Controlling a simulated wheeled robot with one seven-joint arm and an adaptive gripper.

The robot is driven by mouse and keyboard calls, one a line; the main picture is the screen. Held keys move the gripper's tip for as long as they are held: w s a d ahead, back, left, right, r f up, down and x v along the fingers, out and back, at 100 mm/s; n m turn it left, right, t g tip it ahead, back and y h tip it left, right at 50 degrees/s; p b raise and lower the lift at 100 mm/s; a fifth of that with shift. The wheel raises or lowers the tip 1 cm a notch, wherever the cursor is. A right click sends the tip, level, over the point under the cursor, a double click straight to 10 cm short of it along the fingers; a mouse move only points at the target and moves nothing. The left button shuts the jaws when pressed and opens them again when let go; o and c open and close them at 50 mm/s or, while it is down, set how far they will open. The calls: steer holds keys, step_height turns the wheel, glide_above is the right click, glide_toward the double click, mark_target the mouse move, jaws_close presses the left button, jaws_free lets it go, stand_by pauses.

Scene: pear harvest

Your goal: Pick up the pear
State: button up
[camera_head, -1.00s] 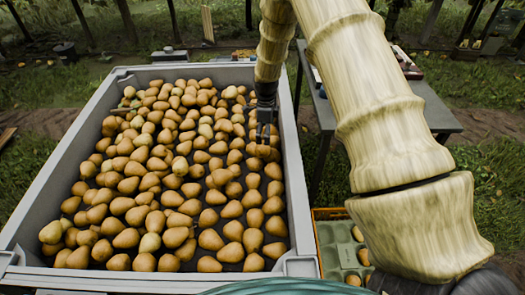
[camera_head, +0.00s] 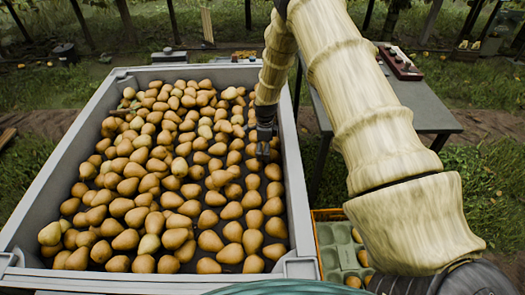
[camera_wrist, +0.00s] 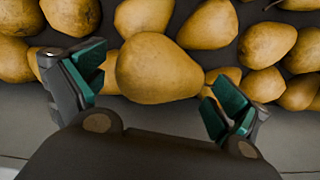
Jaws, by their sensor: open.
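Many yellow-brown pears fill a large grey bin (camera_head: 45,178) in the head view. My gripper (camera_head: 263,152) is low over the pears near the bin's right wall. In the wrist view my gripper (camera_wrist: 158,90) is open, with green-padded fingers spread left and right. Nothing is held. Whether a finger touches this pear cannot be told.
Other pears (camera_wrist: 208,24) crowd the far side and both sides of that pear. The bin's right wall (camera_head: 291,170) is close to my gripper. An orange-edged crate with a green tray (camera_head: 337,245) stands right of the bin, and a dark table (camera_head: 425,105) is behind it.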

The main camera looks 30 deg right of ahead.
steer(key=shift+c, duration=0.5)
steer(key=c, duration=1.1)
steer(key=shift+r, duration=0.1)
steer(key=shift+c, duration=0.2)
